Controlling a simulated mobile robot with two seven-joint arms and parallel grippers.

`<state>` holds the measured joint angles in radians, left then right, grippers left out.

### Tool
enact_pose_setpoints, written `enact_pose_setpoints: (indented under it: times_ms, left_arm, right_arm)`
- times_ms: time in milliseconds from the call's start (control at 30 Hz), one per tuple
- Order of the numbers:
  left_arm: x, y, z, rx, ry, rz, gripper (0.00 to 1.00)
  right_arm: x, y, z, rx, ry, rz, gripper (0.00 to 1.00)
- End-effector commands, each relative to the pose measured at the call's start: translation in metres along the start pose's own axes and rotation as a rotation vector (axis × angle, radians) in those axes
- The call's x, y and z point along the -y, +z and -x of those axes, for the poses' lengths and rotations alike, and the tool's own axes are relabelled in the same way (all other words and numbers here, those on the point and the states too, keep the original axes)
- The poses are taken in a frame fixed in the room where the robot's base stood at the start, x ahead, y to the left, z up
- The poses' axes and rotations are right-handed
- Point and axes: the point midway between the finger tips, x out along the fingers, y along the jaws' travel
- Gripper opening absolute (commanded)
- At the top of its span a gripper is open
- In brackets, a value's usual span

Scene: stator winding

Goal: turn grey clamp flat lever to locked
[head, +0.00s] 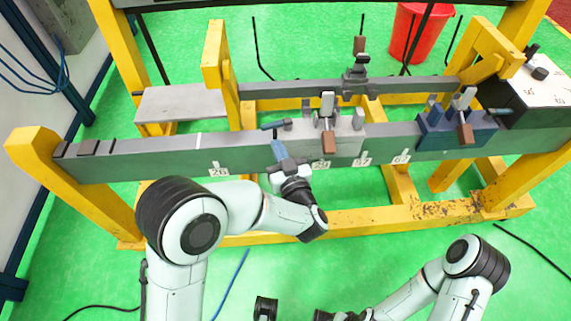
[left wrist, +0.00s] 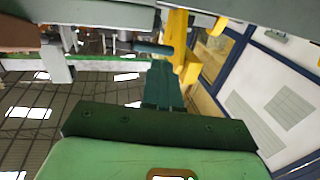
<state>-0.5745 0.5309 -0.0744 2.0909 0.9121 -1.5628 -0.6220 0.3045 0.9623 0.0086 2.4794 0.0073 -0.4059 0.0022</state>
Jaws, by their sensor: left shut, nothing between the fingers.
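The grey clamp (head: 345,138) sits on the front beam. It has an upright lever with a brown grip (head: 328,142) and a flat lever (head: 272,125) with a dark blue-grey handle pointing left along the beam. My left gripper (head: 276,145) is shut and empty in front of the beam. Its fingertips are just below the flat lever's handle. In the left wrist view the fingers (left wrist: 162,85) point up at that handle (left wrist: 152,48); I cannot tell whether they touch. My right arm is at the lower right, with its gripper not clearly visible.
A blue clamp (head: 458,132) sits further right on the same beam (head: 120,163). Another clamp (head: 357,72) is on the rear beam. Yellow frame posts (head: 217,60) stand around them. A red bin (head: 408,35) stands behind. Open green floor lies in front.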

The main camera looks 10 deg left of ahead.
Motion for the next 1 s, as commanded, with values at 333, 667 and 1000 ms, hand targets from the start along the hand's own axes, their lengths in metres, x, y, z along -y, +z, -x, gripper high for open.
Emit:
enact_pose_setpoints:
  times_ms: [333,667,1000]
  left_arm:
    - [0.000,0.000,-0.042,-0.001,0.000,0.000,0.00]
    - [0.000,0.000,-0.044,0.000,0.001,0.000,0.00]
    - [0.007,0.001,-0.054,-0.001,0.130,-0.001,0.00]
  right_arm:
    - [0.000,0.001,0.001,0.002,0.001,0.000,0.43]
    - [0.000,0.001,0.001,0.002,0.001,-0.001,0.43]
    - [-0.001,-0.002,-0.004,-0.005,-0.001,0.000,0.43]
